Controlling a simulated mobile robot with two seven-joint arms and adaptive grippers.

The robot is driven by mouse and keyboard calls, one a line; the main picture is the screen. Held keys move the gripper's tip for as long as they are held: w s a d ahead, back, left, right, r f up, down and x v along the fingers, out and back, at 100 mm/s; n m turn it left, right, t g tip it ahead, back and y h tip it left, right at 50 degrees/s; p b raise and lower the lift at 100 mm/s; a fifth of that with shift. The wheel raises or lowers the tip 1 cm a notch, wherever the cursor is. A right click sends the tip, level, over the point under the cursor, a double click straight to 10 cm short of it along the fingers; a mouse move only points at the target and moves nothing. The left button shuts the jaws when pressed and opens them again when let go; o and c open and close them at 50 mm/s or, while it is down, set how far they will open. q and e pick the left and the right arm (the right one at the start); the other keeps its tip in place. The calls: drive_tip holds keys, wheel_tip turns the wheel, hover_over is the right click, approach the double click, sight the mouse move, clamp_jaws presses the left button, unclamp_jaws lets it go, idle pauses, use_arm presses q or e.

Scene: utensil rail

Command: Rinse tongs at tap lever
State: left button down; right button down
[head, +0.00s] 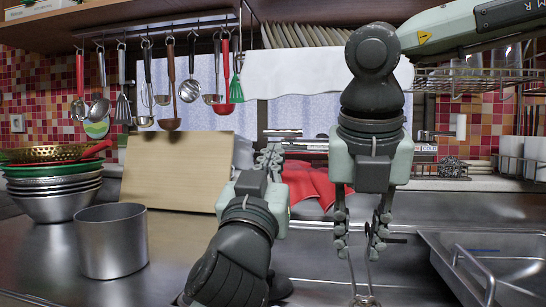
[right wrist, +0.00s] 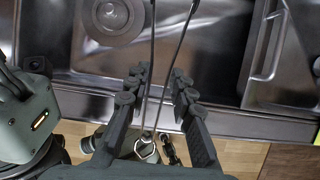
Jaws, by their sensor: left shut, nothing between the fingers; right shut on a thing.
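My right gripper (head: 365,240) points down at the right of centre in the head view, shut on the metal tongs (head: 365,299). The tongs hang below its fingers, their lower end cut off by the frame's bottom edge. In the right wrist view, the two thin arms of the tongs (right wrist: 146,150) run between the fingers (right wrist: 160,85), with a ring at the near end. My left gripper (head: 270,155) is shut and empty, pointing away towards the back of the counter. I cannot clearly make out a tap lever.
A sink basin (head: 500,262) with a curved metal bar is at the right. A steel pot (head: 112,242) and stacked bowls (head: 55,200) stand at the left. A cutting board (head: 172,172) leans behind, a red cloth (head: 312,185) lies beyond, and several utensils hang from the rail (head: 160,28).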

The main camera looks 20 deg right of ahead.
drive_tip(key=shift+s+a+r+p, duration=0.25)
drive_tip(key=shift+s+a+r, duration=0.5)
drive_tip(key=shift+a+r, duration=0.2)
drive_tip(key=shift+s+a+r+p, duration=0.25)
drive_tip(key=shift+s+a+r, duration=0.5)
drive_tip(key=shift+r, duration=0.2)
drive_tip(key=shift+s+a+r, duration=0.1)
drive_tip(key=shift+a+r, duration=0.05)
drive_tip(key=shift+a, duration=0.1)
